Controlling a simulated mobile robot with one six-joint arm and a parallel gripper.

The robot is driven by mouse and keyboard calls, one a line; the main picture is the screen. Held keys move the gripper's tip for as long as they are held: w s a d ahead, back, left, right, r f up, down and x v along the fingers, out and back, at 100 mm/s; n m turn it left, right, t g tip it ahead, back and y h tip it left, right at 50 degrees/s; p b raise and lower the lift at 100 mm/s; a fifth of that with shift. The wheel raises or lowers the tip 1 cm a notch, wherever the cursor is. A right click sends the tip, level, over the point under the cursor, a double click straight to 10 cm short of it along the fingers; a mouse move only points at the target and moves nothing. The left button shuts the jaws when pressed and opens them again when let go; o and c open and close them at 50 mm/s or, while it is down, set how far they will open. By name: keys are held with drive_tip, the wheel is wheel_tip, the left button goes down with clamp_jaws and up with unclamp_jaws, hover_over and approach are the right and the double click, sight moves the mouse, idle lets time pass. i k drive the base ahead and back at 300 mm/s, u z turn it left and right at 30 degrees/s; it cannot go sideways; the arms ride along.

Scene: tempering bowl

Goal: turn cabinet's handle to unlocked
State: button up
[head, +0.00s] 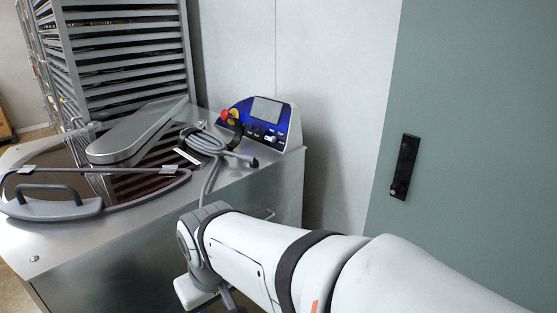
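A tall black handle plate (404,166) is on the grey-green panel (480,120) at the right, with a small pale round part near its lower end. I cannot tell whether it is locked. My white arm reaches in from the lower right. Its end, with my gripper (212,296), is in front of the steel cabinet at the bottom edge, apart from the black handle. The fingertips are cut off or hidden.
On the steel top are a bowl cover with a grey handle (60,205), a long metal housing (135,135), a coiled grey hose (207,143) and a blue control panel (264,121). A tray rack (125,50) stands behind. The wall before the black handle looks clear.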

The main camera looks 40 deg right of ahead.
sight(398, 186)
drive_tip(key=z, duration=2)
drive_tip(key=k, duration=1.3)
drive_tip(key=z, duration=0.5)
drive_tip(key=i, duration=1.55)
drive_tip(key=u, duration=0.45)
